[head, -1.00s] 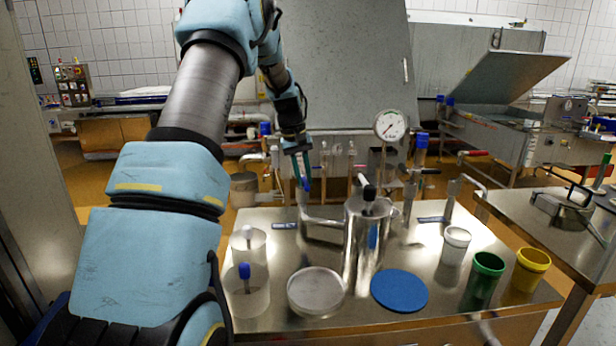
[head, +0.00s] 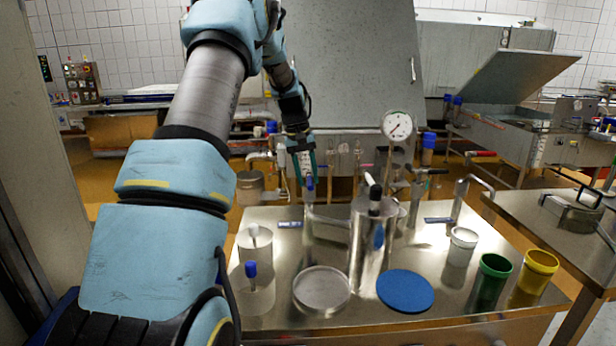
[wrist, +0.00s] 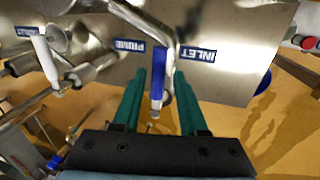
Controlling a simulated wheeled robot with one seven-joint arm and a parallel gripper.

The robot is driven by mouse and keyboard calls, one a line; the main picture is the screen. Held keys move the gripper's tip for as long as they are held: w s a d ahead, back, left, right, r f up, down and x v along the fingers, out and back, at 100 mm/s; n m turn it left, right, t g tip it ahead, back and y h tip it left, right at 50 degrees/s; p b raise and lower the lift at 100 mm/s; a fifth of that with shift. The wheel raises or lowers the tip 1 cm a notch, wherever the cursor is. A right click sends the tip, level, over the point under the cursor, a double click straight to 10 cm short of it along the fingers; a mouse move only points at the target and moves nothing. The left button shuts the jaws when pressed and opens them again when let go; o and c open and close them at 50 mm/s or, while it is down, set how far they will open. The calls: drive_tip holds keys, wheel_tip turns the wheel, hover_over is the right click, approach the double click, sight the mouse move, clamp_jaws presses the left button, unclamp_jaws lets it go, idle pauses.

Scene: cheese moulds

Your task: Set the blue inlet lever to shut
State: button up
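The blue inlet lever (wrist: 157,82) shows in the wrist view beside the INLET label (wrist: 197,54) on the steel surface. It points down the picture, toward my gripper. My gripper (wrist: 159,73) is open, with one teal finger on each side of the lever. Gaps show between the lever and both fingers. In the head view my gripper (head: 304,168) is at the back edge of the steel table, with the lever's blue handle (head: 309,184) at its fingertips. The lever's far end is partly hidden there.
A steel cylinder (head: 366,250) with a black-handled top and a pressure gauge (head: 397,125) stand right of my gripper. Clear moulds (head: 253,290), a blue disc (head: 405,291) and coloured cups (head: 492,280) are in front. A PRESSURE label (wrist: 128,46) is left of the lever.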

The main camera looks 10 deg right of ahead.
drive_tip(key=shift+o, duration=0.5)
wheel_tip(320, 180, up, 11)
drive_tip(key=a+b, duration=0.2)
drive_tip(key=shift+f, duration=0.2)
drive_tip(key=shift+w, duration=0.1)
drive_tip(key=s+a+f, duration=0.4)
drive_tip(key=s, duration=0.5)
drive_tip(key=s+a+f+t+y, duration=0.1)
drive_tip(key=s+a+f, duration=0.3)
drive_tip(key=s, duration=0.6)
drive_tip(key=s+a+f+y, duration=0.1)
drive_tip(key=s+a+f, duration=0.3)
drive_tip(key=s, duration=0.6)
drive_tip(key=shift+s+a+f+t, duration=0.25)
drive_tip(key=shift+a+t, duration=0.15)
drive_tip(key=shift+a, duration=0.7)
